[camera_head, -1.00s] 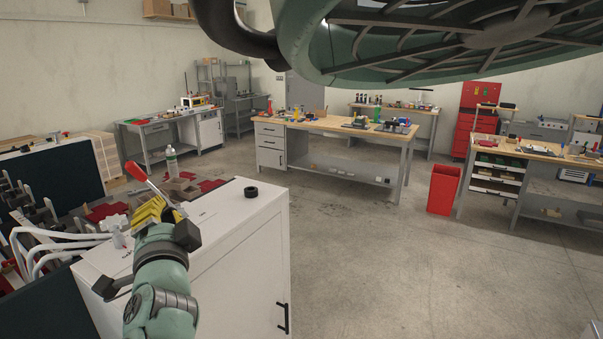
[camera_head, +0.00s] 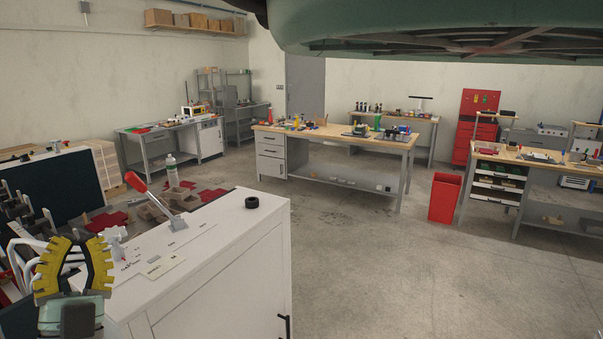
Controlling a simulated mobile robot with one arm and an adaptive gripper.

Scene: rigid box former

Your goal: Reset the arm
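My gripper (camera_head: 77,246) is at the lower left of the head view, with its two yellow fingers spread apart and nothing visible between them. It is left of the white cabinet (camera_head: 215,250), and its distance from the cabinet's top is hard to judge. A lever with a red handle (camera_head: 136,181) stands tilted on the cabinet top, apart from my gripper. A black ring (camera_head: 252,202) lies near the cabinet's far right corner. Most of my arm is out of view.
White curved tubes (camera_head: 28,258) are close behind my gripper at the left. A dark panel (camera_head: 60,183) stands beyond them. A red bin (camera_head: 445,198) and workbenches (camera_head: 335,131) stand farther back. The floor right of the cabinet is clear.

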